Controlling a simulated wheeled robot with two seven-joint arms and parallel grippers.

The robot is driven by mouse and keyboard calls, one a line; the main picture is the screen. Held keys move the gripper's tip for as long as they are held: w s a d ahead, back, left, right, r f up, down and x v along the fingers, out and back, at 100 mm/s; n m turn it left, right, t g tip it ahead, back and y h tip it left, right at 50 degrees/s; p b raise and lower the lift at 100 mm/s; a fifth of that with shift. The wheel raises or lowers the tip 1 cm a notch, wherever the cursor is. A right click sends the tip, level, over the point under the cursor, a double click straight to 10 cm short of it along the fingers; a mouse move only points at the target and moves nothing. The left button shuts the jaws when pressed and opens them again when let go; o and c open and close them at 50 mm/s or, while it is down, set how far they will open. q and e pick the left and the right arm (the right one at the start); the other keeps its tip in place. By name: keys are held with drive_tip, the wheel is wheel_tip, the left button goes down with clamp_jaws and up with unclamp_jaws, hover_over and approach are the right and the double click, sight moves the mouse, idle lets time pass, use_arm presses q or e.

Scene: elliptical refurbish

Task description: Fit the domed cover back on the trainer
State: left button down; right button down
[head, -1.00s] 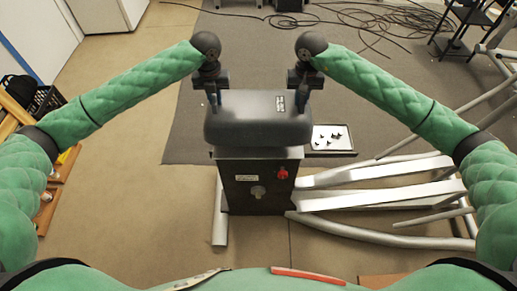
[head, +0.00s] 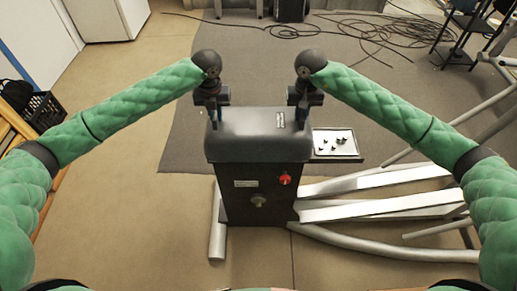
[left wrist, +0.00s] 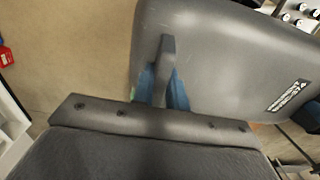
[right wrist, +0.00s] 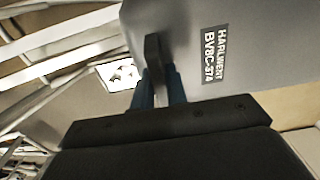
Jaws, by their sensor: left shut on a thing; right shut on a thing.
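The domed grey cover (head: 255,144) is over the top of the trainer's dark upright housing (head: 235,205). Its lower edge lines up with the housing top and no gap shows, but I cannot tell if it is fully seated. My left gripper (head: 214,117) is shut on the upright tab at the cover's left; the tab shows between blue fingers in the left wrist view (left wrist: 162,85). My right gripper (head: 303,115) is shut on the matching tab at the right, also seen in the right wrist view (right wrist: 158,82). The cover's far edge is hidden.
A tray with several small dark screws (head: 336,143) sits right of the cover. A red knob (head: 285,180) is on the housing front. Pale trainer rails (head: 385,205) extend right. Cables (head: 375,32) lie on the floor behind. The floor left of the housing is clear.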

use_arm(q)
drive_tip(key=shift+a+f, duration=0.1)
drive_tip(key=shift+f, duration=0.05)
use_arm(e)
drive_tip(key=shift+d+f, duration=0.1)
drive_tip(key=shift+f, duration=0.05)
